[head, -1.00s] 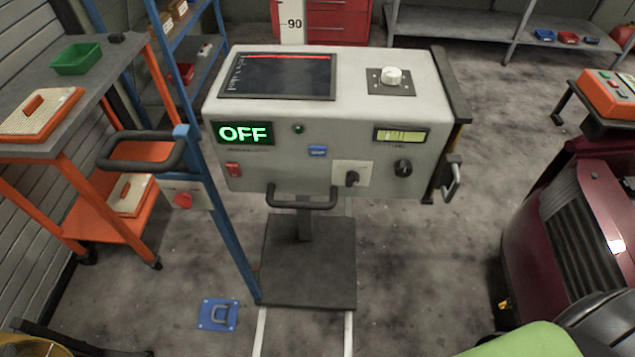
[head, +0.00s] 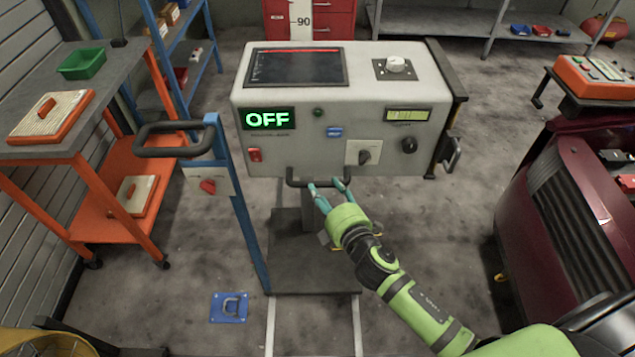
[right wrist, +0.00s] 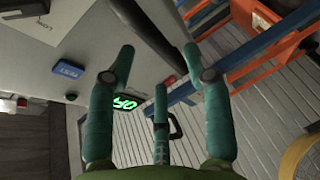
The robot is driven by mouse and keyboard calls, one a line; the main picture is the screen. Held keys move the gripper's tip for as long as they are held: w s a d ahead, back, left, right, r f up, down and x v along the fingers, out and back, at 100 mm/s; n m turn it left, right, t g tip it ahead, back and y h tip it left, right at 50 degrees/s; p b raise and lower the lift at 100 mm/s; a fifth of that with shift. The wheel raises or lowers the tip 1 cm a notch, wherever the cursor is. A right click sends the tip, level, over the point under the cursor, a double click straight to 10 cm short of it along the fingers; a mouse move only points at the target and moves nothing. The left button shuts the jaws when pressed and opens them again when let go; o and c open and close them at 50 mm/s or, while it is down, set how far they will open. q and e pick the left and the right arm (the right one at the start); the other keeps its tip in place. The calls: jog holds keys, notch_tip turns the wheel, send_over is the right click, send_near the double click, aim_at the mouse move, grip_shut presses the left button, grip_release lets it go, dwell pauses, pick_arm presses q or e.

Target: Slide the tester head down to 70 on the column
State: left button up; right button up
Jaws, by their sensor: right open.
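The tester head is a grey box (head: 290,150) with a green OFF display (head: 268,119), on a post above a dark base plate (head: 285,280). A white scale strip (head: 301,22) marked 90 shows behind it. A dark handle bar (head: 297,183) runs along its lower front edge. My right gripper (head: 327,187) is at this bar, fingers open around or just beside it; I cannot tell if they touch. In the right wrist view its teal fingers (right wrist: 157,75) are spread, with the OFF display (right wrist: 122,103) beyond. My left gripper is not in view.
A blue post (head: 240,215) with a dark handle (head: 165,150) stands left of the tester. An orange cart (head: 110,225) is farther left. A dark red machine (head: 570,200) stands at the right. A blue floor plate (head: 229,308) lies at front left.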

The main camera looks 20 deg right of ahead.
aim_at(320, 185)
jog(key=shift+x, duration=2.35)
jog(key=shift+c, duration=0.4)
jog(key=shift+f, duration=0.1)
grip_shut()
